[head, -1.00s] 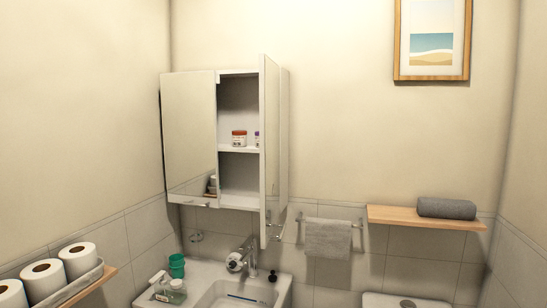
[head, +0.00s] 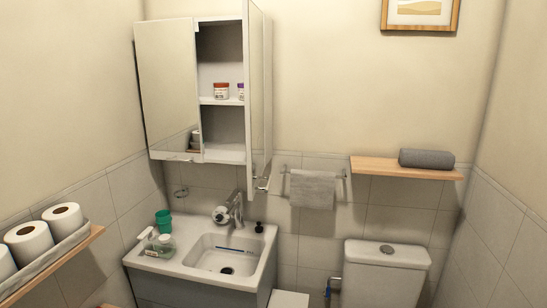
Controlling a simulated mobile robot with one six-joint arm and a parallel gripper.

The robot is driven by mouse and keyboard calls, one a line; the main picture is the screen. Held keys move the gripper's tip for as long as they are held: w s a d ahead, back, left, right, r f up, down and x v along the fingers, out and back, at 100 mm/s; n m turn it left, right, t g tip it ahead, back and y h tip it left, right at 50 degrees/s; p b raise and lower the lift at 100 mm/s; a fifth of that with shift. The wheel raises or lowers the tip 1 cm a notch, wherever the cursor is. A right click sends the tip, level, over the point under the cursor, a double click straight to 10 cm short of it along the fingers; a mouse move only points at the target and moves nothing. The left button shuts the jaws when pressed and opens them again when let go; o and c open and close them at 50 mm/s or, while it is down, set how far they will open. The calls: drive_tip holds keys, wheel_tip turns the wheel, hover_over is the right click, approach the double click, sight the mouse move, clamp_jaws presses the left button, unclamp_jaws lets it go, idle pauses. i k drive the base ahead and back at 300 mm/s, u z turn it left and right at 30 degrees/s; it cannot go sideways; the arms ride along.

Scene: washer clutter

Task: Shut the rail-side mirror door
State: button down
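The mirror cabinet (head: 228,155) hangs on the back wall above the sink. Its rail-side mirror door (head: 260,90), the right one, stands open and juts out toward me, seen nearly edge-on. A small handle (head: 262,184) shows near that door's lower end. The left mirror door (head: 168,90) looks shut. The open right half shows shelves with a red-and-white jar (head: 221,91) and a purple-and-white container (head: 240,92), partly hidden by the open door. The towel rail (head: 338,175) is on the wall right of the cabinet, with a grey towel (head: 312,190). My gripper is not in view.
A toilet (head: 385,270) stands to the right under a wooden shelf (head: 400,172). A shelf with toilet rolls (head: 62,217) juts in at left.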

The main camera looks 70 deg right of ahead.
sight(252, 18)
drive_tip(key=u, duration=0.75)
drive_tip(key=k, duration=0.15)
drive_tip(key=z, duration=2.7)
drive_tip(key=k, duration=0.65)
drive_tip(key=u, duration=3.2)
drive_tip(key=i, duration=0.1)
drive_tip(key=z, duration=1.5)
